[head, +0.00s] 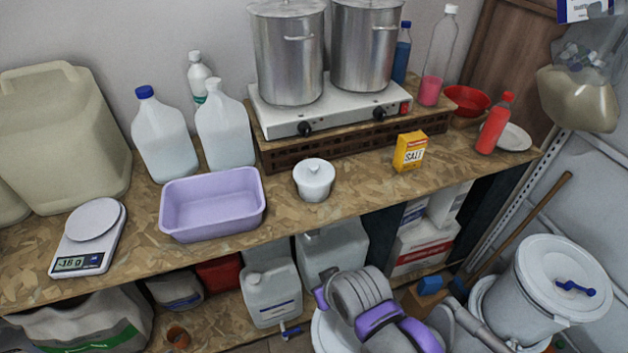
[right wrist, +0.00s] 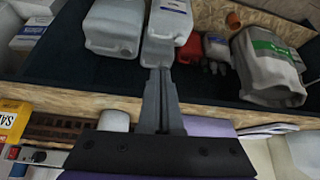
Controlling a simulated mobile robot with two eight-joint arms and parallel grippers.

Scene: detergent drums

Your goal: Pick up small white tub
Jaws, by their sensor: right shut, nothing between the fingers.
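The small white tub (head: 314,184) stands upright with its knobbed lid on, near the front edge of the workbench, between a lilac basin and a yellow salt box. In the right wrist view, which looks upside down, a white shape (right wrist: 113,121) beyond the bench edge appears to be the same tub, partly hidden by the gripper's black body. My right gripper (right wrist: 160,74) is shut and empty, its fingers together in front of the lower shelf. It is apart from the tub. In the head view my right arm shows at the lower middle. My left gripper is in neither view.
The lilac basin (head: 212,228) is left of the tub and the salt box (head: 410,152) is right. Behind stands a hot plate (head: 335,110) with two steel pots. A kitchen scale (head: 90,235) is far left. Jugs (head: 271,295) fill the lower shelf. The bench before the tub is clear.

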